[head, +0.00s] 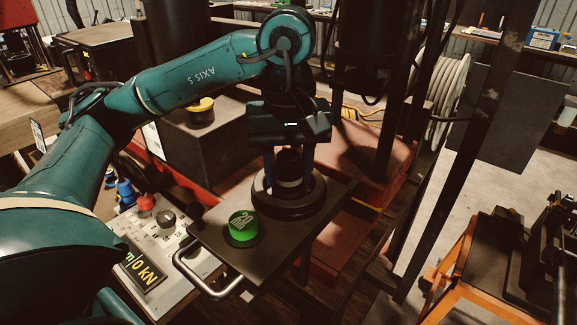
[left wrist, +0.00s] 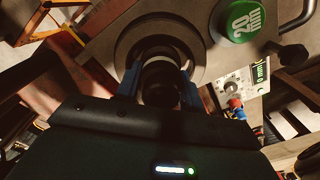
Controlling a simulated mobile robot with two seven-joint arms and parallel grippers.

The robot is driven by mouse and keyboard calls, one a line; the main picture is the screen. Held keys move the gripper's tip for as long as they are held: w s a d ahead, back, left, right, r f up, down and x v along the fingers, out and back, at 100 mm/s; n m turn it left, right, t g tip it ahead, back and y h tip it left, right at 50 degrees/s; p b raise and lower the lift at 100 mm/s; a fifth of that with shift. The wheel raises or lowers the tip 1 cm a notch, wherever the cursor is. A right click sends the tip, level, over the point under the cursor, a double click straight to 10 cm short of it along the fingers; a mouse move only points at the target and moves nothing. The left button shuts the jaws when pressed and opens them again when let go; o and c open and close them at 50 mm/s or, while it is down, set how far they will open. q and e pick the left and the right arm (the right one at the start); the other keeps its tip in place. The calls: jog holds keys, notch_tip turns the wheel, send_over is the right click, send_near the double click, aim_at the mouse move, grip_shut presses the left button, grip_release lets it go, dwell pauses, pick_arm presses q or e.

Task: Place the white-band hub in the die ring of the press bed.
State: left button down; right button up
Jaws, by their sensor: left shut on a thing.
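The white-band hub (head: 289,168) is a dark upright cylinder with a pale band near its lower end. It is between the blue fingers of my left gripper (head: 288,168), which is shut on it from above. The die ring (head: 262,205) is a dark round ring on the press bed (head: 290,240). The hub is over the ring's middle; whether its bottom is seated or just above is hard to tell. In the left wrist view the hub (left wrist: 160,82) stands between the fingers, with the ring (left wrist: 128,38) around and behind it. My right gripper is not in view.
A green round block (head: 243,227) marked 20 sits on the bed left of the ring. A metal handle (head: 205,282) juts from the bed's front. A control panel (head: 150,250) with a kN display stands at left. Dark press columns (head: 390,120) rise behind right.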

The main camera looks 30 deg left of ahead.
pick_arm(q)
jog(key=shift+f, duration=0.1)
jog(key=c, duration=1.1)
grip_release()
notch_tip(320, 180, up, 12)
jog(key=p, duration=0.2)
jog(key=shift+p, duration=0.3)
